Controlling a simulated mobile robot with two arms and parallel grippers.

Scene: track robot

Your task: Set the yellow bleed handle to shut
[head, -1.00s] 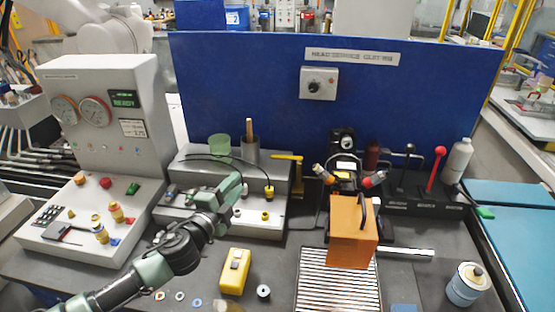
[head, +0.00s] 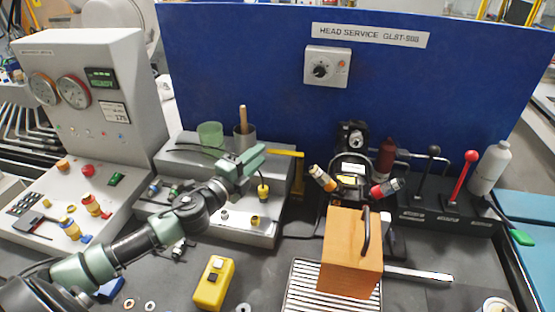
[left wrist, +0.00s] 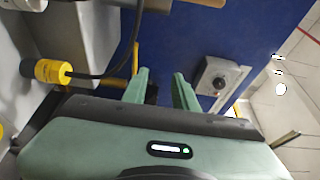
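The yellow bleed handle (head: 287,153) is at the right end of the grey bench unit, in front of the blue panel. Its bar lies roughly level, pointing left from a yellow upright. My left gripper (head: 258,160) is just left of the bar, close to its free end; I cannot tell whether they touch. In the left wrist view the two green fingers (left wrist: 160,82) are spread with nothing between them, and a yellow bar, apparently the handle (left wrist: 135,58), shows beside the left finger. My right gripper is not in view.
A black cable with a yellow plug (head: 263,191) hangs just below the left gripper. A green cup (head: 209,134) and a grey cup (head: 244,143) stand on the grey unit (head: 265,235). An orange box (head: 349,265) and dark machine stand to the right.

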